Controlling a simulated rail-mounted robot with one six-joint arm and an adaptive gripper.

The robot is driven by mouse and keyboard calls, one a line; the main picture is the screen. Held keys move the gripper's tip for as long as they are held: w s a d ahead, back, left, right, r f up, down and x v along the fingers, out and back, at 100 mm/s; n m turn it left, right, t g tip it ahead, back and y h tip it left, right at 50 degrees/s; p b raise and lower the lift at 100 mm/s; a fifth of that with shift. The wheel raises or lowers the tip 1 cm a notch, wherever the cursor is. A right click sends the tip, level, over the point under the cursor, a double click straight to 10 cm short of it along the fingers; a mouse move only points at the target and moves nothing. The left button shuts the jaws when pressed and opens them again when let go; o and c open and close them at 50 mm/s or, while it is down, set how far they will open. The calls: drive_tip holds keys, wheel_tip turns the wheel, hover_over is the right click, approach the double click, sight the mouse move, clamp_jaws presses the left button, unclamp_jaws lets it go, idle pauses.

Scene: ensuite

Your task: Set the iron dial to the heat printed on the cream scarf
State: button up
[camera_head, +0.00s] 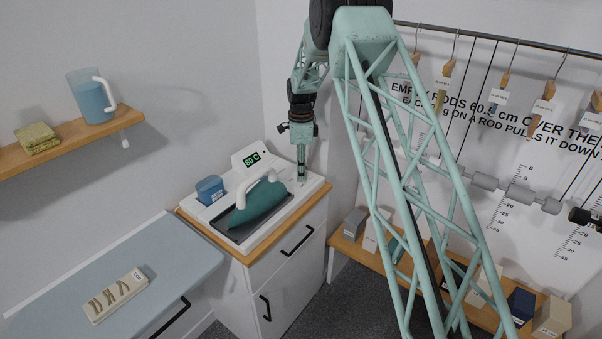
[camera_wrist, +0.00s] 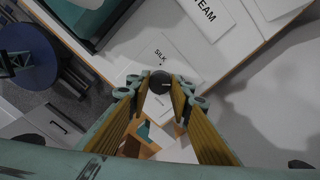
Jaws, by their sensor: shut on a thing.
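The iron station (camera_head: 318,183) is a white unit on a small cabinet. A teal iron (camera_head: 258,208) with a white handle rests in it. Its green display (camera_head: 252,160) reads 80 C. My gripper (camera_head: 301,176) points down at the station's right side. In the wrist view my gripper (camera_wrist: 161,88) is shut on a dark round dial (camera_wrist: 160,80). The word SILK is printed beside the dial, with a small dot between them. The fingers partly hide the dial and any other marks around it.
A blue container (camera_head: 209,189) stands left of the iron. A wall shelf (camera_head: 70,143) holds a jug (camera_head: 91,96) and folded cloth (camera_head: 37,138). Tagged hangers hang from a rail (camera_head: 500,38) at right.

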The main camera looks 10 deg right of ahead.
drive_tip(key=o, duration=0.9)
drive_tip(key=shift+r, duration=0.1)
drive_tip(key=shift+r, duration=5.9)
